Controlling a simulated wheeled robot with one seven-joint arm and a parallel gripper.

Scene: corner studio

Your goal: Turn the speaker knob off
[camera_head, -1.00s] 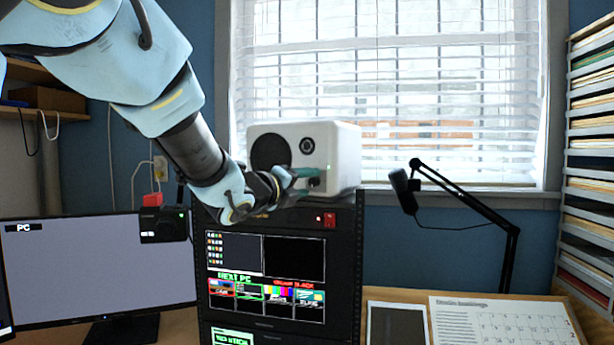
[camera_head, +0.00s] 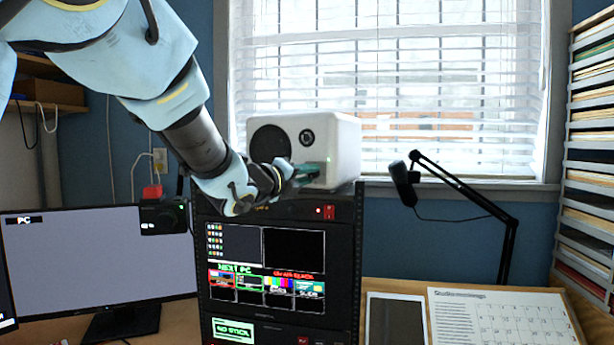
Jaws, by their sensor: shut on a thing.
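The white speaker (camera_head: 345,150) stands on top of the black equipment rack in front of the window. Its front has a large dark round cone on the left and a smaller dark round one above my fingers. My gripper (camera_head: 312,173), with teal fingers, reaches in from the left to the lower right of the speaker's front face. Its fingers are shut on the speaker knob, which they mostly hide. The knob's angle cannot be made out.
The black rack (camera_head: 352,260) with a lit screen supports the speaker. A monitor (camera_head: 95,260) and a small black camera (camera_head: 163,217) are at the left. A microphone on a boom arm (camera_head: 470,187) stands at the right, by a calendar (camera_head: 505,318) and paper shelves (camera_head: 582,160).

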